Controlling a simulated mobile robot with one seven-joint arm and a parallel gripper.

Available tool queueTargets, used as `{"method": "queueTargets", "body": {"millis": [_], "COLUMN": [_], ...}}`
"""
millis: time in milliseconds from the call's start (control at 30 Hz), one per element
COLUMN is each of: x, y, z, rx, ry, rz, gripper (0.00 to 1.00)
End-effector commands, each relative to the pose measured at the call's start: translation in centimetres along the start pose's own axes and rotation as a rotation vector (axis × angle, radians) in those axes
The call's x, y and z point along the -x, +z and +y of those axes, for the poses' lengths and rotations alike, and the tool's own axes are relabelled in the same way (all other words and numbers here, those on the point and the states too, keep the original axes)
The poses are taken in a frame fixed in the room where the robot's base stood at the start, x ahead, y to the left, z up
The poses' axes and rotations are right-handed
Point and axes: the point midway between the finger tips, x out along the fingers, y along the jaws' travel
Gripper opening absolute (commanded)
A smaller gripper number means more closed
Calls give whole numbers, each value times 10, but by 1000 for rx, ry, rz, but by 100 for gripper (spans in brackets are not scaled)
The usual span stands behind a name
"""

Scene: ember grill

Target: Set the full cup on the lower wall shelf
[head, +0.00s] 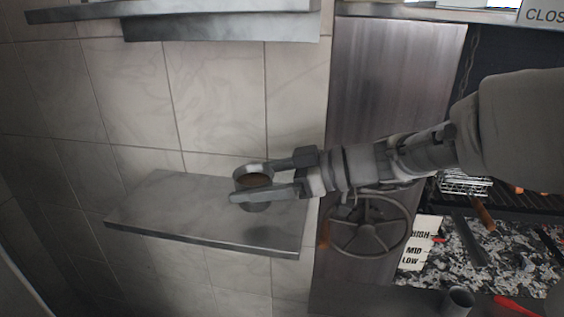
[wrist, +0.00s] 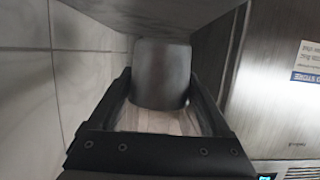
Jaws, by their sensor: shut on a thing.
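The cup (head: 254,206) is grey, with dark brown contents showing inside its rim in the head view. My gripper (head: 250,182) is shut on it, with one finger on each side. The cup looks upright and appears over the right end of the lower wall shelf (head: 165,212), a grey metal slab. I cannot tell whether its base touches the shelf. In the wrist view the cup (wrist: 162,75) sits between my two fingers (wrist: 160,105), and a grey slab edge (wrist: 150,14) is close to it. The cup's base is hidden in the head view.
An upper shelf (head: 220,28) is above on the tiled wall. The left part of the lower shelf is bare. A handwheel (head: 367,225) stands right of the shelf.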

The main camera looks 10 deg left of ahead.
Motion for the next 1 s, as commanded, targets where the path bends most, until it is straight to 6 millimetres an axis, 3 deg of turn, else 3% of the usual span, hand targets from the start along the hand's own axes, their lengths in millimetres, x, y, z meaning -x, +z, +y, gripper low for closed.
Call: {"method": "queueTargets", "body": {"millis": [233, 767, 800, 867, 1000], "x": [-10, -12, -11, -11, -11], "y": [31, 38, 37, 37, 37], "z": [-1, 0, 0, 0, 0], "rx": [-4, 0, -1, -1, -2], "ry": [-2, -1, -1, -1, -1], "rz": [0, 1, 0, 0, 0], "gripper": [16, 16, 89, 100, 100]}}
